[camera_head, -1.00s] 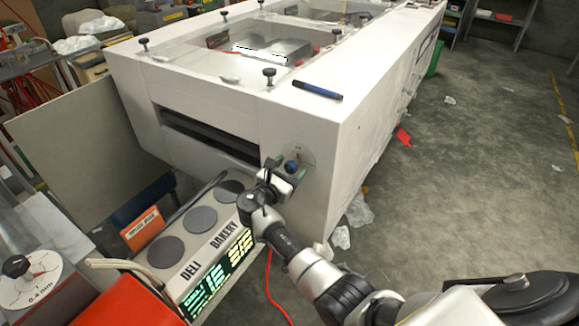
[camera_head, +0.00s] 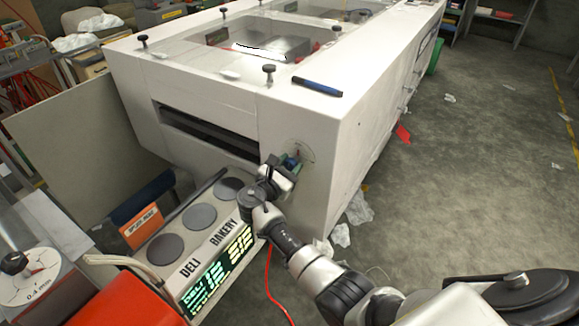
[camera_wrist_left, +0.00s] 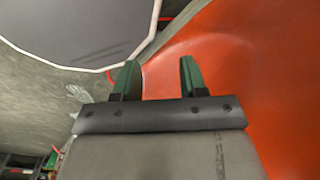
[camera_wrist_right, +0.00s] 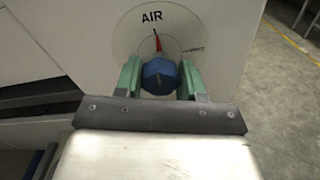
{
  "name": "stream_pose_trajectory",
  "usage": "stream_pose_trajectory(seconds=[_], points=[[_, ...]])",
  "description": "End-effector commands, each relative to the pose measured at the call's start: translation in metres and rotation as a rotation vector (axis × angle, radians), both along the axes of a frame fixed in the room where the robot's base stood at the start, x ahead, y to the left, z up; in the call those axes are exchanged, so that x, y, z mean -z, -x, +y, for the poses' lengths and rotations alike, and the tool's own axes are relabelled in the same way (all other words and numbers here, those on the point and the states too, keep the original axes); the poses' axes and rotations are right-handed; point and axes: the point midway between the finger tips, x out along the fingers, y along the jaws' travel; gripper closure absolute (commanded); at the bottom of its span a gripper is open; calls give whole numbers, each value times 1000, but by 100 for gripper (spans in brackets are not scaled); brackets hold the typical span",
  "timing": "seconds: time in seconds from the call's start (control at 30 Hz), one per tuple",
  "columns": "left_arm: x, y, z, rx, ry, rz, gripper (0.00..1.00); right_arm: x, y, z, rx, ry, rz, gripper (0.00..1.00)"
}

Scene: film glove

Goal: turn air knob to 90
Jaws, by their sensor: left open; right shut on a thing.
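The air knob (camera_wrist_right: 159,77) is blue and faceted, with a red pointer (camera_wrist_right: 158,44) on a round dial (camera_wrist_right: 188,22) marked AIR. The pointer is directed up, close to under the lettering. My right gripper (camera_wrist_right: 160,82) is shut on the knob, one green finger on each side. In the head view the right gripper (camera_head: 287,167) is at the front face of the white machine (camera_head: 225,120), and the knob is mostly hidden behind it. My left gripper (camera_wrist_left: 157,75) is open and empty, above a red-orange surface in the left wrist view.
A panel with DELI and BAKERY labels (camera_head: 205,245) and round grey discs stands just left of my right gripper. A blue marker (camera_head: 317,87) lies on the machine's top. A red cable (camera_head: 272,285) hangs below. The floor to the right has scraps of litter.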

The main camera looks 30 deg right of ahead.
Motion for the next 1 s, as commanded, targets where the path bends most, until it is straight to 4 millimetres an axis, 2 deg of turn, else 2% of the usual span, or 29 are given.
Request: stream_pose_trajectory(seconds=[0.47, 1.0], points=[[47, -1, 3, 1, -4, -1, 57, 5, 0, 0, -1, -192, -329, 84], [111, -1, 3, -1, -5, -1, 57, 6, 0, 1, 0, -454, -772, 84]])
